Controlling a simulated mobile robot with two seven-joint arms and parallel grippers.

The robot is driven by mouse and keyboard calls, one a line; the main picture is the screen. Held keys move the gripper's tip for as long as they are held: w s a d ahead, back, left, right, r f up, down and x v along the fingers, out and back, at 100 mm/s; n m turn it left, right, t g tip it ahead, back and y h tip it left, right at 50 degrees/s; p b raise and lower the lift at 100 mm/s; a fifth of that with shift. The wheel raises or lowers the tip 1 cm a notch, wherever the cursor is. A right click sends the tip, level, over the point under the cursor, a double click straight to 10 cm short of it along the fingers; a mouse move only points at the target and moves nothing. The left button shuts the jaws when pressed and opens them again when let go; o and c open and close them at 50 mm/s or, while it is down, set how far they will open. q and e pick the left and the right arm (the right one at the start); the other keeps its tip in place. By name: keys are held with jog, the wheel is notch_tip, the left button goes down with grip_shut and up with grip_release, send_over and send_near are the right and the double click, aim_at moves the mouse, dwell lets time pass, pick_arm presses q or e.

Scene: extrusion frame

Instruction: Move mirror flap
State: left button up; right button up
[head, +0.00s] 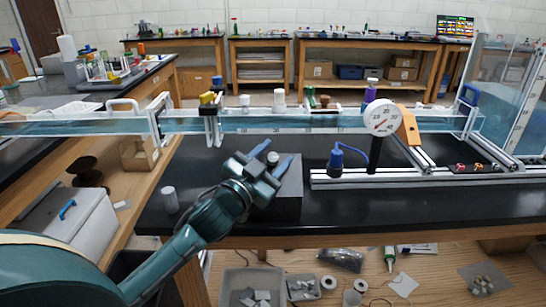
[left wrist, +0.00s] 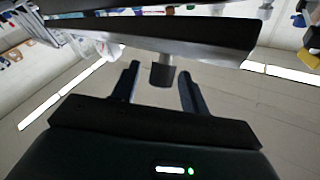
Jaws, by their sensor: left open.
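I cannot make out for certain which part is the mirror flap. A dark block (head: 288,200) stands on the black bench, with a small light-topped knob (head: 272,158) above it. My left gripper (head: 270,155) is open, with its two blue fingers on either side of the knob. In the left wrist view the open fingers (left wrist: 158,68) flank a short dark knob (left wrist: 161,76) on a metal stem, which joins a long dark plate (left wrist: 215,38). A gap shows between the knob and each finger. My right gripper is out of view.
A long clear water channel (head: 265,123) runs behind the gripper, with a round dial gauge (head: 382,117) at its right. A blue-topped device (head: 336,160) and an extrusion rail (head: 400,179) stand to the right. A white cylinder (head: 170,199) stands left. The right front bench (head: 430,208) is clear.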

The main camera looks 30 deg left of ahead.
pick_arm(q)
jog(key=shift+s, duration=0.1)
jog(key=shift+s+f, duration=0.2)
jog(key=shift+s, duration=0.1)
jog(key=s+f+b, duration=0.1)
jog(key=s+b, duration=0.1)
jog(key=s, duration=1)
jog(key=shift+a+f, duration=0.4)
jog(key=shift+a, duration=0.05)
